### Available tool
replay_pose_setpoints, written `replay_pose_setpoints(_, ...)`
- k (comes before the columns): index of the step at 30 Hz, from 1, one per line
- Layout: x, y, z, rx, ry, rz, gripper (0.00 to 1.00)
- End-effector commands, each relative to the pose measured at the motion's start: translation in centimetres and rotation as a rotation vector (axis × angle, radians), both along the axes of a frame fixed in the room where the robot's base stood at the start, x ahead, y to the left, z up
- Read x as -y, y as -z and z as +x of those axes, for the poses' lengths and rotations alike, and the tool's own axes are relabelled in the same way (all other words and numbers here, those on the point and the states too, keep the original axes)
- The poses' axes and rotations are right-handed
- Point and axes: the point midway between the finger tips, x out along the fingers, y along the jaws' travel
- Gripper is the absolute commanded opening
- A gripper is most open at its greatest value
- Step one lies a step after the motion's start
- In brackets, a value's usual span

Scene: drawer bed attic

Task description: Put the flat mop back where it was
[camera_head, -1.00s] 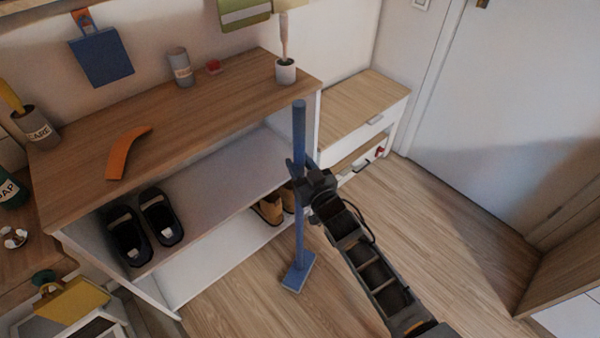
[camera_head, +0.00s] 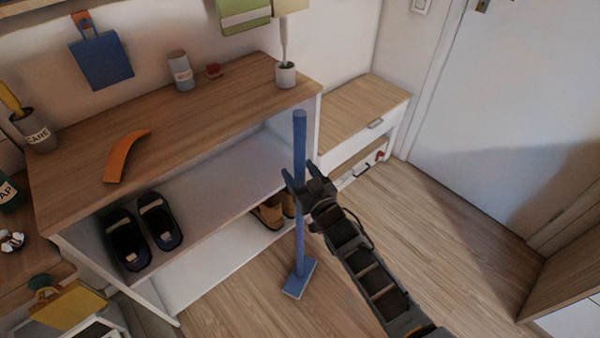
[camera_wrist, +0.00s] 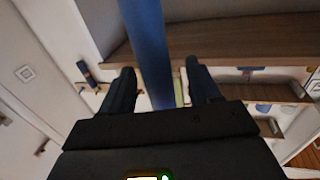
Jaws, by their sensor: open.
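The flat mop (camera_head: 299,225) is blue and stands upright on the floor in front of the shelf, its flat head (camera_head: 299,280) down on the wood. My gripper (camera_head: 296,178) is at the upper half of its handle, coming from the lower right. In the wrist view the blue handle (camera_wrist: 150,50) runs between the two dark fingers of my gripper (camera_wrist: 160,88), with a gap on each side. The jaws are open around or just short of the handle; the exact depth is hard to tell.
A shelf unit (camera_head: 190,115) stands behind the mop, with dark shoes (camera_head: 160,220) and brown shoes (camera_head: 268,212) on its levels. A low cabinet (camera_head: 362,105) stands to its right. The floor (camera_head: 440,215) on the right is clear up to the white door (camera_head: 510,110).

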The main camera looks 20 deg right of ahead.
Motion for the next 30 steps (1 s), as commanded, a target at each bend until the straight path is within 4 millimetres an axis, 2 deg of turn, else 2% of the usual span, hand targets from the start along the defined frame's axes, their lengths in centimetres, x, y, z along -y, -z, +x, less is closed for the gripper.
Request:
replay_pose_setpoints(5, 0.0, -0.5, 0.0, 0.0, 0.0, 0.0, 0.62)
replay_pose_setpoints(11, 0.3, -0.3, -3.2, -0.003, 0.002, 0.0, 0.62)
replay_pose_setpoints(21, 0.6, -0.2, -9.8, -0.001, 0.0, 0.0, 0.62)
replay_pose_setpoints(25, 0.7, -0.1, -11.3, -0.001, 0.0, 0.001, 0.62)
replay_pose_setpoints(30, 0.8, -0.2, -12.0, 0.0, 0.0, 0.0, 0.62)
